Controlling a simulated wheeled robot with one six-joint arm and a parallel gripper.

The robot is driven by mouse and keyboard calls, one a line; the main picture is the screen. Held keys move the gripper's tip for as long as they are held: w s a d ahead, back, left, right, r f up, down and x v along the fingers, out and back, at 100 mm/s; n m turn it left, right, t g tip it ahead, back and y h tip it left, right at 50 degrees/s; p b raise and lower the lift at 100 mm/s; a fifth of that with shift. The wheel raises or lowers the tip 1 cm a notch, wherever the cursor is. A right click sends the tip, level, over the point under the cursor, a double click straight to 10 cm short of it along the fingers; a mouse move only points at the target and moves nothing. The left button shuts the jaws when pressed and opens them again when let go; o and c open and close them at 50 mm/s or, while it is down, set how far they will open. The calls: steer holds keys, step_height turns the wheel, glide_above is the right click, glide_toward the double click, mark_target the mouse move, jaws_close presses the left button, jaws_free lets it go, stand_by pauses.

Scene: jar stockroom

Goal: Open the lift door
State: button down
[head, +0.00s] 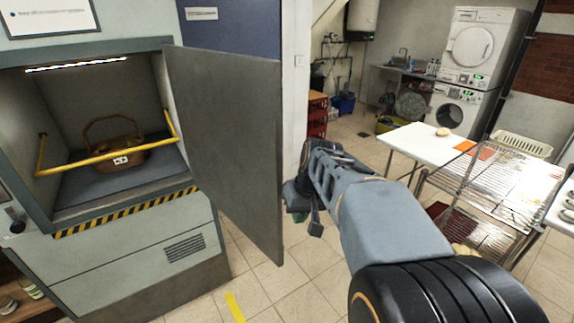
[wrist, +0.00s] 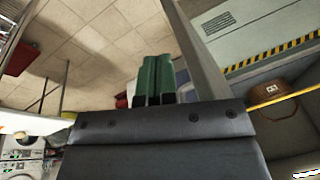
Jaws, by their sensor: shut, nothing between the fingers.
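The grey lift door (head: 232,140) stands swung wide open, hinged at the right side of the lift (head: 125,255). Its free edge points out into the room. Inside the lit lift opening a brown wicker basket (head: 114,160) stands behind a yellow bar (head: 105,157). My gripper (head: 298,216) is just right of the door's free edge, on its outer side. In the wrist view the green fingers (wrist: 154,78) are together and empty, beside the door's thin edge (wrist: 196,50). I cannot tell whether they touch it. The basket also shows in the wrist view (wrist: 272,92).
A white table (head: 425,143) and a wire rack (head: 500,190) stand to the right. Stacked washing machines (head: 468,65) are at the back. Tiled floor (head: 310,260) is clear around the door's lower edge. A yellow floor stripe (head: 235,307) lies in front.

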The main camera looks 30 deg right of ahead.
steer(key=w+d+r+n+t+y+p, duration=0.15)
steer(key=w+d+r+n+y, duration=0.35)
steer(key=d+r, duration=0.7)
steer(key=w+a+f, duration=0.4)
steer(key=a+f, duration=0.2)
steer(key=a, duration=0.3)
steer(key=shift+a+f+p, duration=0.15)
steer(key=shift+a+p, duration=0.1)
steer(key=shift+p, duration=0.15)
steer(key=shift+w, duration=0.1)
steer(key=shift+m, duration=0.3)
